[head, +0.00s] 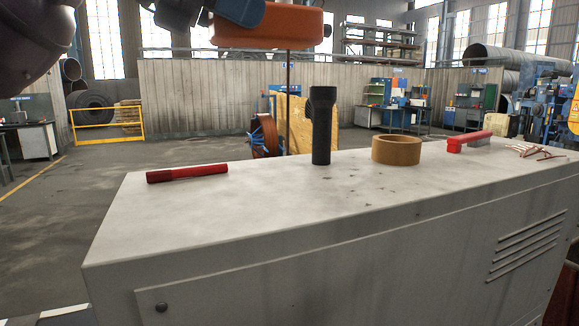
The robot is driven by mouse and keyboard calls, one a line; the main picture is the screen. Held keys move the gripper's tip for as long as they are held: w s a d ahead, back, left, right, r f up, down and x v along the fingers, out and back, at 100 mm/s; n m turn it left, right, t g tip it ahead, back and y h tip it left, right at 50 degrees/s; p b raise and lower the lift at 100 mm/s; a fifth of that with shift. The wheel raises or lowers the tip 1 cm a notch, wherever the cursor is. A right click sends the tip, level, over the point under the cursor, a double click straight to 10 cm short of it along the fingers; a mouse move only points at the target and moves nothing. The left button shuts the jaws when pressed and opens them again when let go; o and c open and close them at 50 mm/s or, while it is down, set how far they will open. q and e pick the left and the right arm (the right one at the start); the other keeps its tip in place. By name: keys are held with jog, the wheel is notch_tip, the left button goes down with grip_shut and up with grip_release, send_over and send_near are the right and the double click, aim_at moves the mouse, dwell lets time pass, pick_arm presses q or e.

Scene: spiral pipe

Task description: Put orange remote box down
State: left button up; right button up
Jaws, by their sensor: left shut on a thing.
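The orange remote box (272,27) is at the top of the head view, raised above the level of the grey cabinet top (250,215). A thin dark cable or rod (289,85) hangs down from its underside. My left gripper (238,11) is shut on the box at its left part; the fingertips are partly cut off by the top edge of the view. The box is apart from the cabinet surface. My right gripper is not in view.
On the cabinet stand a red tube (187,173), an upright black flashlight (321,125), a tan tape roll (397,150), a red-handled brush (468,142) and copper-coloured pieces (535,152). The left-centre and front of the top are clear.

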pick_arm(q)
send_over(244, 198)
notch_tip(244, 198, down, 15)
jog(key=shift+r, duration=0.2)
jog(key=shift+f, duration=2.5)
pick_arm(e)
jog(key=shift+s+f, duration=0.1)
pick_arm(q)
jog(key=shift+f, duration=0.15)
jog(key=o, duration=0.7)
jog(key=shift+f, duration=0.1)
jog(key=o, duration=0.4)
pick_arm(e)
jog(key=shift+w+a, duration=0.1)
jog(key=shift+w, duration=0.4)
